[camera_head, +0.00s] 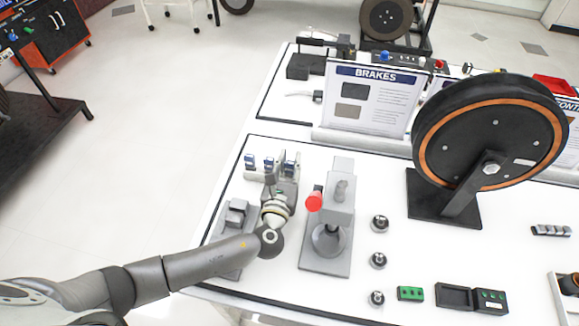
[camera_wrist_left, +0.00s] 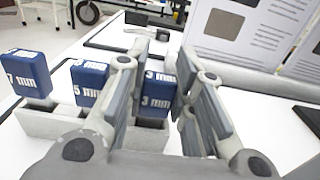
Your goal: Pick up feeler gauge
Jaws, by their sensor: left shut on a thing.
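Three blue feeler gauges stand in a grey holder on the white table. In the left wrist view they read 7 mm (camera_wrist_left: 27,74), 5 mm (camera_wrist_left: 88,82) and 3 mm (camera_wrist_left: 157,97). The grey holder (camera_wrist_left: 50,122) has a slot under each one. My left gripper (camera_wrist_left: 160,75) has its fingers on both sides of the 3 mm gauge and is shut on it. The gauge's lower end is at the holder; whether it is lifted at all I cannot tell. In the head view my left gripper (camera_head: 285,172) is at the rightmost gauge. My right gripper is out of view.
A grey fixture with a red knob (camera_head: 314,201) stands close right of my left gripper. A BRAKES sign (camera_head: 372,100) stands behind, and a large black wheel (camera_head: 490,140) is farther right. Several small round parts (camera_head: 378,260) lie at the table's middle.

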